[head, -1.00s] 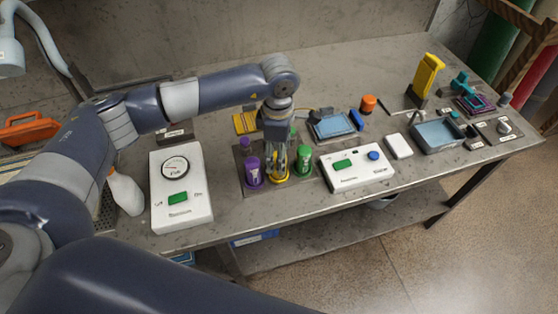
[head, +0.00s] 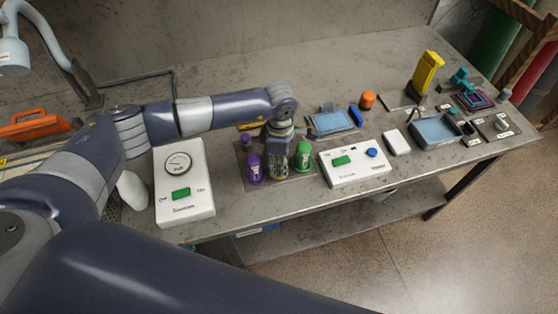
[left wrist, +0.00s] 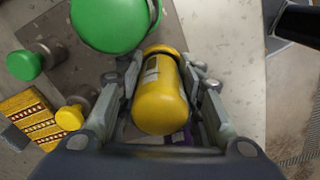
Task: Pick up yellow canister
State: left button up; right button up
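The yellow canister (left wrist: 160,95) stands between the two fingers of my left gripper (left wrist: 163,68) in the left wrist view. Thin gaps show between its sides and the fingers, so the gripper looks open around it. In the head view my left gripper (head: 278,165) points down over the canister, which it mostly hides. A purple canister (head: 254,169) is just left of the gripper and a green canister (head: 303,156) just right. The green one (left wrist: 110,22) also shows close beside the fingers in the left wrist view. My right gripper is not in view.
A white dial box (head: 184,200) stands left and a white button box (head: 355,167) right of the canisters. Behind are a blue-topped pad (head: 331,122) and an orange cap (head: 367,100). A blue tray (head: 436,130) lies farther right. The table's front edge is close.

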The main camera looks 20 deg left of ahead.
pick_arm(q)
jog(key=shift+c, duration=0.4)
jog(key=shift+w, duration=0.1)
jog(key=shift+r+b, duration=0.3)
jog(key=shift+b, duration=0.05)
notch_tip(320, 180, up, 2)
jog(key=shift+r+b, duration=0.1)
jog(key=shift+b, duration=0.75)
jog(key=s+a+r+b, duration=0.2)
jog(key=s+b, duration=0.3)
jog(key=s, duration=1.1)
jog(key=shift+a, duration=0.3)
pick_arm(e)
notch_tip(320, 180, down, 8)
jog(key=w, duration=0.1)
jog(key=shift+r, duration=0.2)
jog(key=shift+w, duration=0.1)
